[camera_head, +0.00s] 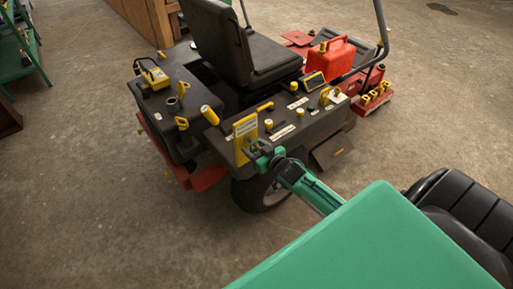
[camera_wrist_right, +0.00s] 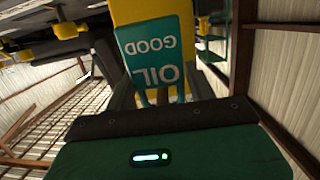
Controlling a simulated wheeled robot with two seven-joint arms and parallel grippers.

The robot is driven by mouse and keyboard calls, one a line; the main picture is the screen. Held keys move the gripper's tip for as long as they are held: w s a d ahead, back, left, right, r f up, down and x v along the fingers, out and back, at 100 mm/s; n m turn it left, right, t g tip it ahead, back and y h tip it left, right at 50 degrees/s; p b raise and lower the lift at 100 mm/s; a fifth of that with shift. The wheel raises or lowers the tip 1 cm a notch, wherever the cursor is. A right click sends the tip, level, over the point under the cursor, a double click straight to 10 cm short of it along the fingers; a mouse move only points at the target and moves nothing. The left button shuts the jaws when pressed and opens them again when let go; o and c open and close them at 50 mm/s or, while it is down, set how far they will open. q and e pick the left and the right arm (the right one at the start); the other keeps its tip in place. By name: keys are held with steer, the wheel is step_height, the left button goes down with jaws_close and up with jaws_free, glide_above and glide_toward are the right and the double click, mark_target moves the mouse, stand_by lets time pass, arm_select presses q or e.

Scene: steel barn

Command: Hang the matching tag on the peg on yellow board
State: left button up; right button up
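A yellow board (camera_head: 245,130) stands upright on the near side of the mower. My right gripper (camera_head: 257,152) is directly in front of the board's lower right part. In the wrist view a teal tag (camera_wrist_right: 152,48) with white lettering "OIL GOOD" appears upside down, in front of the yellow board (camera_wrist_right: 150,10). The tag's end nearest the camera lies between my right fingers (camera_wrist_right: 163,95), which appear closed on it. The peg is hidden behind the tag and gripper, so I cannot tell whether the tag touches it. My left gripper is not in view.
The mower's dark seat (camera_head: 240,45) rises behind the board. A red fuel can (camera_head: 328,60), a yellow meter (camera_head: 153,77) and several yellow-handled parts sit on the mower. Concrete floor (camera_head: 90,200) is clear at the left.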

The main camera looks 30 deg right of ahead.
steer(key=shift+o, duration=1.3)
steer(key=shift+w+f, duration=0.1)
steer(key=shift+f, duration=0.05)
steer(key=shift+a, duration=0.1)
